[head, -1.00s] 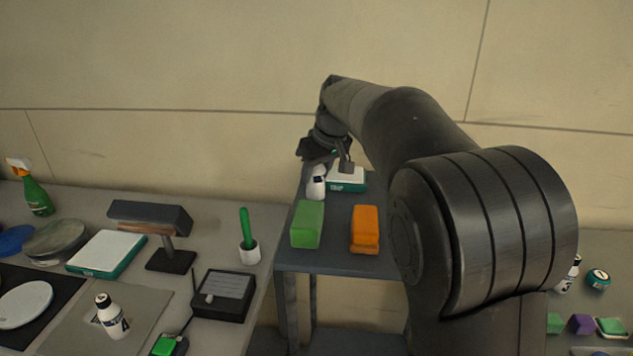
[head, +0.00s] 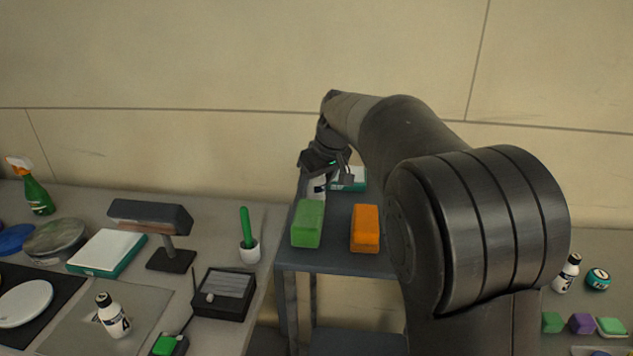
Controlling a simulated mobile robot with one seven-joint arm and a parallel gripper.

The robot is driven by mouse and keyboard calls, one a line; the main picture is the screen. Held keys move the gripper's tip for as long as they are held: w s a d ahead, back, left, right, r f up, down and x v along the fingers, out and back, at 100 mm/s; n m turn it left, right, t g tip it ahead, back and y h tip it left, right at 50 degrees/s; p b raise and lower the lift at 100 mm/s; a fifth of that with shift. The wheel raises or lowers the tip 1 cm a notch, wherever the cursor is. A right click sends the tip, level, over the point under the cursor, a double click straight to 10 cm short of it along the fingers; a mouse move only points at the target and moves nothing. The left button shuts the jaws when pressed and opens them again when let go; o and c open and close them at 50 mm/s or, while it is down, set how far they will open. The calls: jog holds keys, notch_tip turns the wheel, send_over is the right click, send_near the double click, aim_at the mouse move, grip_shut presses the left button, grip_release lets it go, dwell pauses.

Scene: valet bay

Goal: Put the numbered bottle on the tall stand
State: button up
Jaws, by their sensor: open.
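A white bottle with a dark label (head: 317,188) stands on the tall grey stand (head: 335,262) in the middle of the head view, behind a green block. My gripper (head: 328,172) is open and is over the top of this bottle, hiding its cap. I cannot tell whether the fingers touch it. Another white bottle (head: 112,318) with a black cap and a dark mark stands upright on a grey mat on the left table. A third such bottle (head: 568,273) stands on the right surface. The marks are too small to read.
On the stand are a green block (head: 307,223), an orange block (head: 365,228) and a white-and-teal box (head: 350,181) beside my gripper. The left table (head: 222,210) holds a lamp-like object (head: 152,215), a dark box (head: 223,295) and a spray bottle (head: 36,190).

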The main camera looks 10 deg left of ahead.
jog(key=v, duration=1.2)
jog(key=s+d+m, duration=0.2)
jog(key=s+d, duration=0.4)
jog(key=d, duration=0.2)
jog(key=s+d+f+m+h, duration=0.1)
jog(key=s+d+f, duration=0.3)
jog(key=s, duration=0.4)
jog(key=s+d+f+m+t+h, duration=0.1)
jog(key=s+d+f+m, duration=0.2)
jog(key=s, duration=0.5)
jog(key=s+d+f+m+t+h, duration=0.1)
jog(key=s+d+f+m, duration=0.2)
jog(key=s+d+f, duration=0.2)
jog(key=s+f, duration=0.2)
jog(key=s, duration=0.1)
jog(key=shift+s+d, duration=0.35)
